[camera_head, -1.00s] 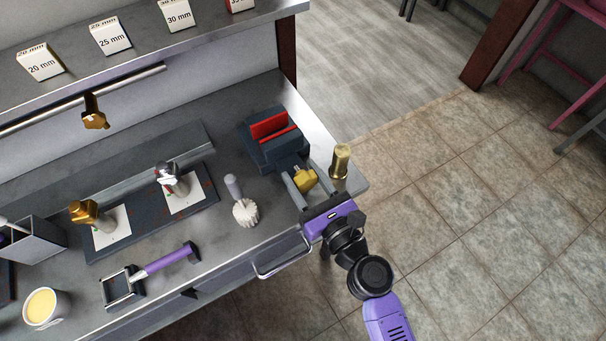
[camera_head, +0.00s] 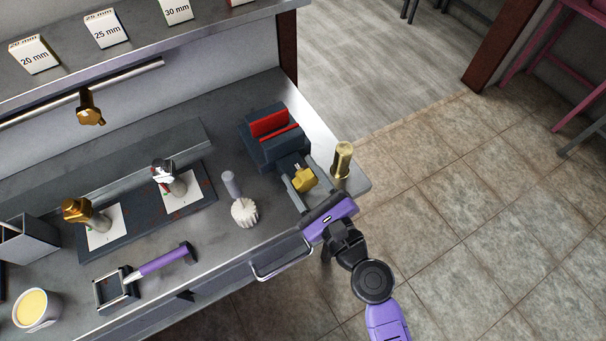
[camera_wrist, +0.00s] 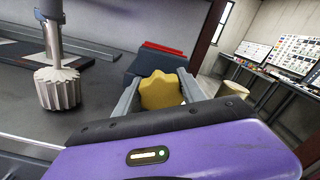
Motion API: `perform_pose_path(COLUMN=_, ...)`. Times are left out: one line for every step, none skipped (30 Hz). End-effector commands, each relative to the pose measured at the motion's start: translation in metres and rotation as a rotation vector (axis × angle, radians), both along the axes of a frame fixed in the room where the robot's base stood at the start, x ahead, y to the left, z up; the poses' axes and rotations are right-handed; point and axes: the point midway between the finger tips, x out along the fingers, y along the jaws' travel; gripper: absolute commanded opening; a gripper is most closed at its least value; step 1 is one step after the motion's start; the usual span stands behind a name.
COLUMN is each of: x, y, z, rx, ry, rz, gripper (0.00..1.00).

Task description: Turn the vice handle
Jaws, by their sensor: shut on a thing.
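The vice (camera_head: 272,141) is a dark grey block with red jaw faces near the right end of the steel bench; it also shows in the wrist view (camera_wrist: 150,62). Its yellow, lobed handle (camera_head: 305,180) faces the bench's front edge. My gripper (camera_head: 301,181) has one finger on each side of the handle and is shut on it. In the wrist view the handle (camera_wrist: 161,91) sits between the two grey fingers. The shaft behind the handle is mostly hidden there.
A brass cylinder (camera_head: 342,160) stands close to the right of my gripper. A white-headed brush (camera_head: 243,211) stands to the left. A purple-handled tool (camera_head: 160,262), a bowl (camera_head: 37,309) and two fittings on a dark mat (camera_head: 130,222) lie further left.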

Motion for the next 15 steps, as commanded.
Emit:
perform_pose_path(x=0.0002, y=-0.0009, z=-0.0016, rx=-0.009, ry=-0.003, rz=-0.002, gripper=0.07)
perform_pose_path(x=0.0001, y=-0.0010, z=-0.0017, rx=-0.012, ry=-0.004, rz=-0.003, gripper=0.07)
perform_pose_path(x=0.0001, y=-0.0011, z=-0.0018, rx=-0.013, ry=-0.004, rz=-0.002, gripper=0.07)
perform_pose_path(x=0.0001, y=-0.0010, z=-0.0019, rx=-0.014, ry=-0.005, rz=-0.002, gripper=0.07)
perform_pose_path(x=0.0002, y=-0.0011, z=-0.0019, rx=-0.014, ry=-0.006, rz=-0.002, gripper=0.07)
perform_pose_path(x=0.0001, y=-0.0012, z=-0.0020, rx=-0.015, ry=-0.005, rz=-0.002, gripper=0.07)
perform_pose_path(x=0.0001, y=-0.0012, z=-0.0022, rx=-0.015, ry=-0.005, rz=-0.002, gripper=0.07)
perform_pose_path(x=0.0002, y=-0.0014, z=-0.0023, rx=-0.015, ry=-0.005, rz=-0.002, gripper=0.07)
perform_pose_path(x=0.0002, y=-0.0014, z=-0.0025, rx=-0.014, ry=-0.004, rz=-0.002, gripper=0.07)
perform_pose_path(x=0.0002, y=-0.0015, z=-0.0026, rx=-0.015, ry=-0.003, rz=-0.003, gripper=0.07)
perform_pose_path(x=0.0002, y=-0.0015, z=-0.0027, rx=-0.015, ry=-0.003, rz=-0.003, gripper=0.07)
perform_pose_path(x=0.0002, y=-0.0016, z=-0.0029, rx=-0.015, ry=-0.003, rz=-0.003, gripper=0.07)
perform_pose_path(x=0.0002, y=-0.0017, z=-0.0030, rx=-0.015, ry=-0.003, rz=-0.003, gripper=0.54)
perform_pose_path(x=0.0002, y=-0.0018, z=-0.0031, rx=-0.015, ry=-0.003, rz=-0.004, gripper=0.59)
perform_pose_path(x=0.0002, y=-0.0016, z=-0.0033, rx=-0.015, ry=-0.003, rz=-0.003, gripper=0.67)
